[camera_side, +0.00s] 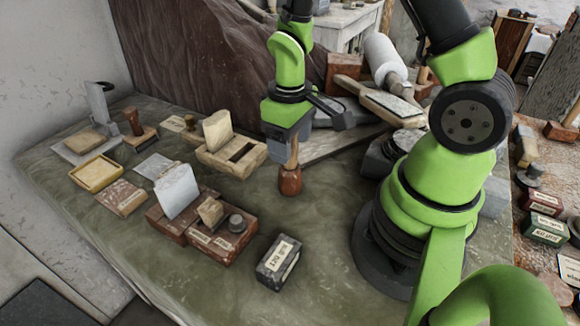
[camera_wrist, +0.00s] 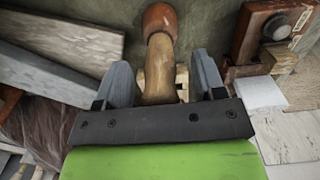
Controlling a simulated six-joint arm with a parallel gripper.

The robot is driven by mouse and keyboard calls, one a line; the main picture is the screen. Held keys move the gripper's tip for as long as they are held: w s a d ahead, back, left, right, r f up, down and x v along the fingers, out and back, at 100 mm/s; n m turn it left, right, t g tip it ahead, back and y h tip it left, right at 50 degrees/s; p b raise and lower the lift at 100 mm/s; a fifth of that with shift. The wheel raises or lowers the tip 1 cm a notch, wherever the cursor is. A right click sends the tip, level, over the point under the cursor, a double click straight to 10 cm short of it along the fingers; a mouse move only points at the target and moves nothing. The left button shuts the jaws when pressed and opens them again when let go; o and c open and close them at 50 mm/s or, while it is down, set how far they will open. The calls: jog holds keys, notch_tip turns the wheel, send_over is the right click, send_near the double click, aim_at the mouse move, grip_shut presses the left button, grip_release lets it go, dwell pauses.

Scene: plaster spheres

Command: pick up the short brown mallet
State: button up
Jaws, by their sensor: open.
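The short brown mallet (camera_side: 290,180) stands upright on the green-grey table in the side view, with its reddish-brown head down and its lighter wooden handle up. My gripper (camera_side: 289,148) is above it, pointing down, with the top of the handle hidden at the jaws. In the wrist view the mallet's handle (camera_wrist: 159,68) lies between the two grey fingers of my gripper (camera_wrist: 163,75). The fingers are open, with a gap visible on each side of the handle. The head shows at the top of that view.
A wooden holder (camera_side: 231,151) stands left of the mallet. Red-brown boxes (camera_side: 207,226) and a dark labelled box (camera_side: 279,262) are in front. A grey board (camera_side: 338,143) lies behind to the right. The table between mallet and dark box is clear.

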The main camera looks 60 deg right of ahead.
jog(key=c, duration=1)
jog(key=shift+r, duration=0.1)
